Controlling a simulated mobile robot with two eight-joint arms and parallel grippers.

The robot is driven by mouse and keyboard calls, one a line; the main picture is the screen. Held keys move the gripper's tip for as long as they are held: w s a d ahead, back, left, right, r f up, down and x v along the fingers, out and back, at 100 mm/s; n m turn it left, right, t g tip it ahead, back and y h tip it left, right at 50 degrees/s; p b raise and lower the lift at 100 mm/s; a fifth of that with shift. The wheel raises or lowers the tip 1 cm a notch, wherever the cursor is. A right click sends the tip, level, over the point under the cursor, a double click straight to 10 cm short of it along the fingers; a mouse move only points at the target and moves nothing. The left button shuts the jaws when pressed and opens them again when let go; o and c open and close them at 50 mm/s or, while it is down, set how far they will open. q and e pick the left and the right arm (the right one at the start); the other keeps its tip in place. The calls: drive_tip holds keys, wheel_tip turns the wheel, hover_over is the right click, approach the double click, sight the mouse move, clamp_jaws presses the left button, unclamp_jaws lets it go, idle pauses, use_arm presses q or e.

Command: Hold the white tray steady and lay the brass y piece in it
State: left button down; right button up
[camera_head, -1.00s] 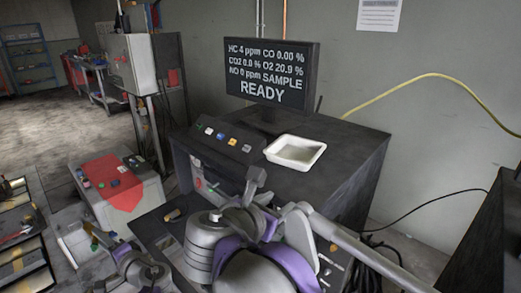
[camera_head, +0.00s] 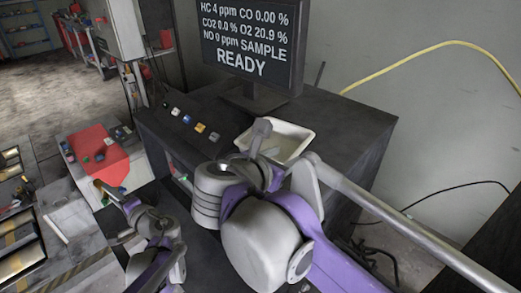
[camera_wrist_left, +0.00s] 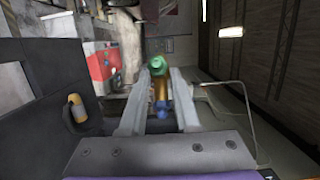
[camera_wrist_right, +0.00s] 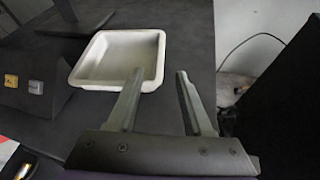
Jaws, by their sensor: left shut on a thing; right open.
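The white tray (camera_head: 300,146) lies on top of the dark cabinet. It shows whole and empty in the right wrist view (camera_wrist_right: 88,82). My right gripper (camera_head: 264,138) is over the tray's near edge in the head view. My left gripper (camera_head: 108,188) is low at the left, away from the tray. In the left wrist view its fingers (camera_wrist_left: 162,98) are shut on the brass y piece (camera_wrist_left: 160,88), which has a green end.
A monitor (camera_head: 253,45) stands behind the tray. Several coloured buttons (camera_head: 200,127) line the cabinet's left part. An orange-brown cylinder (camera_wrist_left: 77,108) sits on a dark surface. A yellow hose (camera_head: 430,55) hangs on the wall.

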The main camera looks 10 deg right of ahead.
sight(301, 147)
drive_tip(key=x, duration=1.1)
drive_tip(key=shift+w+d, duration=0.1)
clamp_jaws()
idle(0.4)
